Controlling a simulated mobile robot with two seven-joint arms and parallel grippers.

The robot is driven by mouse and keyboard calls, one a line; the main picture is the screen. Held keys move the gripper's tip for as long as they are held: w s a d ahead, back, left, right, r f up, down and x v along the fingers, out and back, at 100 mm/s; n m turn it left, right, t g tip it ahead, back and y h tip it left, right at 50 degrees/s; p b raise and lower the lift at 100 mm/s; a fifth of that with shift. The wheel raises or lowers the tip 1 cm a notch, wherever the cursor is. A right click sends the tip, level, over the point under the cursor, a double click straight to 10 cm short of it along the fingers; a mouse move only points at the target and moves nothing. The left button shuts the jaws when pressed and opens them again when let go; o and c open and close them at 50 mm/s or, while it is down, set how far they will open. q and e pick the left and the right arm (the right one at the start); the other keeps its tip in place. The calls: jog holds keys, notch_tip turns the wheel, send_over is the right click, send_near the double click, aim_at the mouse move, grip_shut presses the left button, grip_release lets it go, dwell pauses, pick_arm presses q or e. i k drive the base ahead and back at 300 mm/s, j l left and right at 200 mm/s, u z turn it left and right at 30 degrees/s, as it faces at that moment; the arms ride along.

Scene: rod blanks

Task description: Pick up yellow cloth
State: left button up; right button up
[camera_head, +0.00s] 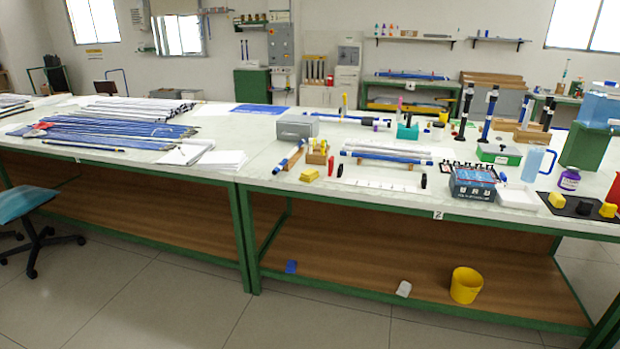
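A small yellow folded piece that looks like the yellow cloth (310,175) lies on the white bench top (270,207), near its front edge and left of the middle of the right bench. It is just in front of a small wooden block holder (317,157) and left of a small red upright item (331,165). It is too small to make out its folds. Neither of my grippers shows in the head view.
Blue-white rods (385,155) lie right of the cloth, and a grey box (297,127) stands behind it. White paper (219,160) lies to the left. A yellow bucket (466,285) stands on the lower shelf. A blue stool (24,204) is at the left; the front floor is clear.

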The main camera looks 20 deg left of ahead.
aim_at(308, 176)
jog(key=i+j+u, duration=0.5)
jog(key=i, duration=0.3)
jog(key=i+l+u, duration=0.15)
jog(key=u, duration=0.3)
jog(key=l+u, duration=0.45)
jog(key=i+l+u, duration=0.15)
jog(key=l, duration=0.25)
jog(key=l+u, duration=0.1)
jog(key=l, duration=0.3)
